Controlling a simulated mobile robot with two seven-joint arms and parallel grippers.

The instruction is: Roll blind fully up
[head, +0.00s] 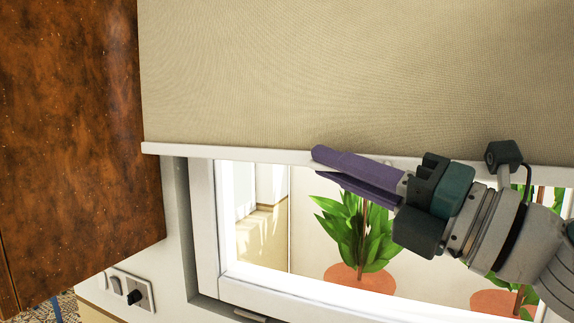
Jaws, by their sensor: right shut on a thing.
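The beige roller blind (350,70) hangs over the upper part of the window in the head view. Its white bottom bar (230,152) runs across the frame, with the window glass uncovered below it. My right gripper (318,161) comes in from the right, its purple fingers shut on the bottom bar. The fingers hide a stretch of the bar. My left gripper is not in view.
A brown wooden panel (75,150) stands at the left, close to the blind's edge. Potted plants (345,230) show through the window. The white window frame (207,230) and a wall socket plate (135,291) are at lower left.

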